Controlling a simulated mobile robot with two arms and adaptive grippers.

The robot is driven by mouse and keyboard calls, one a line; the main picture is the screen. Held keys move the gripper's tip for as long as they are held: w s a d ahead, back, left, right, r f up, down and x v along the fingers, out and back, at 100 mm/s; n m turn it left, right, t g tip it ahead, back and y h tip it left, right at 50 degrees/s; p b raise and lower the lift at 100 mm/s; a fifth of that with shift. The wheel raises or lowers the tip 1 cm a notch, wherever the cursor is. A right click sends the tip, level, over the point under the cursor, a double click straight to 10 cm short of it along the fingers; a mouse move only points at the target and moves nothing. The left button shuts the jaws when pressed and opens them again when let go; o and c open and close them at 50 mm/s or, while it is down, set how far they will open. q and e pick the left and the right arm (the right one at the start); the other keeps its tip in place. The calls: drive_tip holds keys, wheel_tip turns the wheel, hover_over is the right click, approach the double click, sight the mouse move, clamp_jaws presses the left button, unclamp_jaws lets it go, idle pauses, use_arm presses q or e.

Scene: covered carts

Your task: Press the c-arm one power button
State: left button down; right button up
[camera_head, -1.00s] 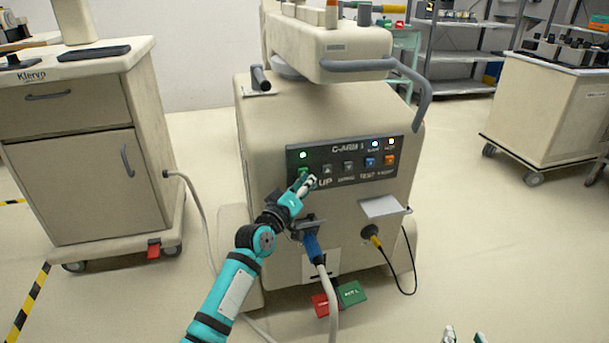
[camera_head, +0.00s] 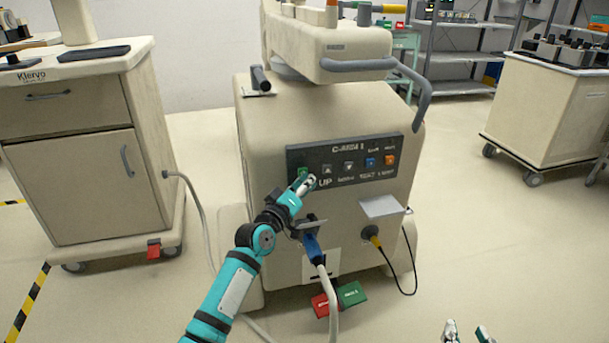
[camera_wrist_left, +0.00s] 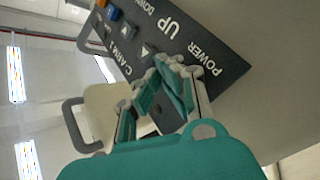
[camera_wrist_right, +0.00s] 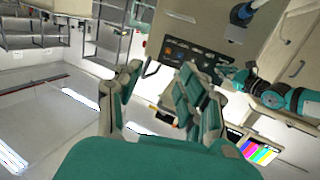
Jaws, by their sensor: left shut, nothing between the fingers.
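The C-ARM 1 unit (camera_head: 265,130) carries a dark control panel (camera_head: 312,157) with a row of buttons, also seen in the left wrist view (camera_wrist_left: 225,60). The green power button (camera_head: 303,171) is at the panel's left end, partly covered by my left gripper (camera_head: 308,183). That gripper is shut and empty, its tips at the panel beside the POWER label (camera_wrist_left: 203,60). The left wrist view (camera_wrist_left: 170,65) hides the button behind the fingers; contact cannot be told. The panel's indicator lights look dark. My right gripper (camera_head: 466,334) is open and empty, low and right, away from the panel.
A blue plug with a cable (camera_head: 312,246) sits below the panel near my left arm. A grey handle (camera_head: 422,95) juts out at the unit's upper right. A cabinet (camera_head: 75,150) stands left, another cart (camera_head: 545,110) right.

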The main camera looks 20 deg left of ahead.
use_arm(q)
drive_tip(key=shift+s+d+p, duration=0.35)
drive_tip(key=shift+s+p, duration=0.25)
drive_tip(key=shift+p, duration=0.05)
use_arm(e)
drive_tip(key=shift+s+d+f+g+h, duration=0.15)
drive_tip(key=shift+s+d+f+g, duration=0.15)
drive_tip(key=shift+f+g, duration=0.45)
drive_tip(key=shift+s+d+f+g+h, duration=0.2)
drive_tip(key=shift+s+f+g, duration=0.25)
drive_tip(key=shift+f, duration=0.6)
drive_tip(key=shift+s+d+f+g+h, duration=0.2)
drive_tip(key=shift+s+f+g, duration=0.15)
drive_tip(key=shift+f+g, duration=0.4)
drive_tip(key=shift+f, duration=0.15)
